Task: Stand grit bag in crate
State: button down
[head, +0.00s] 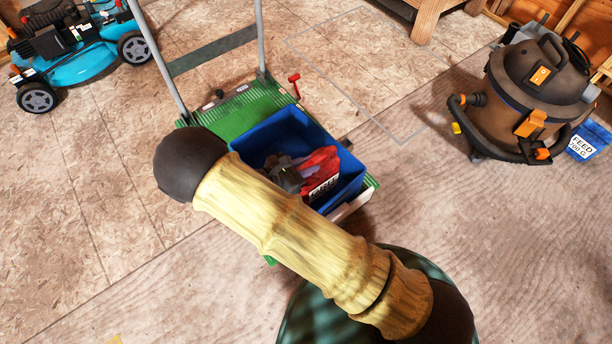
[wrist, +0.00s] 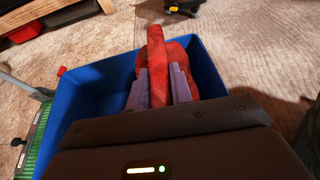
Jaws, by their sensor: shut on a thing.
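The grit bag is red with a white label, and it shows in the head view (head: 323,166) inside the outline of the blue crate. The blue crate (head: 348,182) sits on a green cart (head: 235,112). My gripper (head: 298,172) reaches down into the crate's outline, partly hidden by my arm. In the wrist view my gripper's pale fingers (wrist: 159,86) are shut on the red bag (wrist: 156,45), one on each side. The blue crate (wrist: 206,68) surrounds the bag there. Whether the bag's base touches the crate floor is hidden.
A brown vacuum (head: 535,85) stands at the right, with a blue feed bag (head: 587,140) beside it. A turquoise mower (head: 80,62) is at the upper left. The cart's grey handle (head: 160,60) rises behind the crate.

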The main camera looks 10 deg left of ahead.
jog(key=shift+r, duration=0.15)
jog(key=shift+f+b, duration=1.25)
jog(key=shift+f, duration=1.4)
jog(key=c, duration=1.2)
grip_release()
jog(key=shift+c, duration=0.2)
jog(key=p+v, duration=0.5)
jog(key=v, duration=0.6)
jog(key=shift+r, duration=0.25)
jog(key=shift+s+a, duration=0.3)
